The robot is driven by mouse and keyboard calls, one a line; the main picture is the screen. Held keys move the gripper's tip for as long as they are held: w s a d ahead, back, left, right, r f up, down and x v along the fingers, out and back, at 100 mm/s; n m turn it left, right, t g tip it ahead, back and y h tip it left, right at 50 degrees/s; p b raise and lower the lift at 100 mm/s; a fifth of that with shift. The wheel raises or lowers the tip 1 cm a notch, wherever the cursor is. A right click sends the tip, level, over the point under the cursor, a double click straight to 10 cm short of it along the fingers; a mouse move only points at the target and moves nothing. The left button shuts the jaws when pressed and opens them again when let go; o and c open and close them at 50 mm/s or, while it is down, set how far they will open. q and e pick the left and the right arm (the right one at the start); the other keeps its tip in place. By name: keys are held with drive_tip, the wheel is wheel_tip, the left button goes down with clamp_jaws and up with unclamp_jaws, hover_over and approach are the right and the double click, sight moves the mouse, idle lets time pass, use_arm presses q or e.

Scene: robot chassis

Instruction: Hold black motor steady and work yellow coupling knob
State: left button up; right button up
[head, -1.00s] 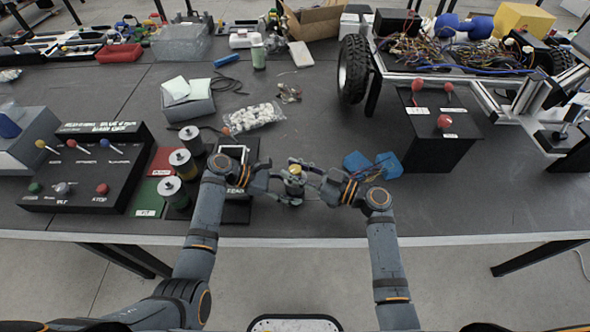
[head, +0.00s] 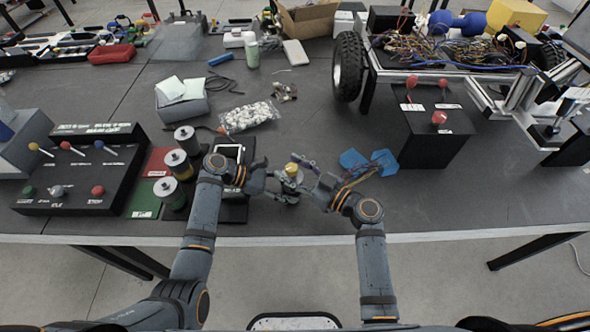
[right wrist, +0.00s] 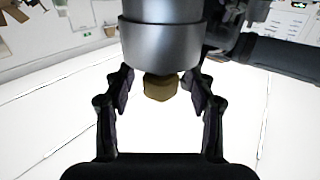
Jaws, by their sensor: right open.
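The motor (head: 289,184) is a small upright cylinder near the front edge of the table, topped by a yellow coupling knob (head: 291,169). My left gripper (head: 277,188) is against the motor from the left; its fingers are too small and partly hidden to tell their grip. My right gripper (head: 307,173) is open at the motor's right side, close to the knob. In the right wrist view, the yellow-brown knob (right wrist: 161,86) and a silver cylinder (right wrist: 162,42) show between its spread fingers (right wrist: 160,98), with gaps on both sides of the knob.
Silver-topped cylinders (head: 178,163) and a black control panel (head: 75,170) stand at left. A black box with red knobs (head: 430,140) stands at right. A bag of white pieces (head: 249,116) lies behind.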

drive_tip(key=v, duration=1.2)
drive_tip(key=w+a+r+n+g+y, duration=0.25)
drive_tip(key=w+r+n+g, duration=0.75)
drive_tip(key=g, duration=0.6)
wheel_tip(320, 180, down, 9)
drive_tip(key=shift+n+y, duration=0.3)
drive_tip(key=shift+y, duration=0.05)
drive_tip(key=x, duration=0.7)
drive_tip(key=shift+s+a+f, duration=0.2)
drive_tip(key=shift+s, duration=0.15)
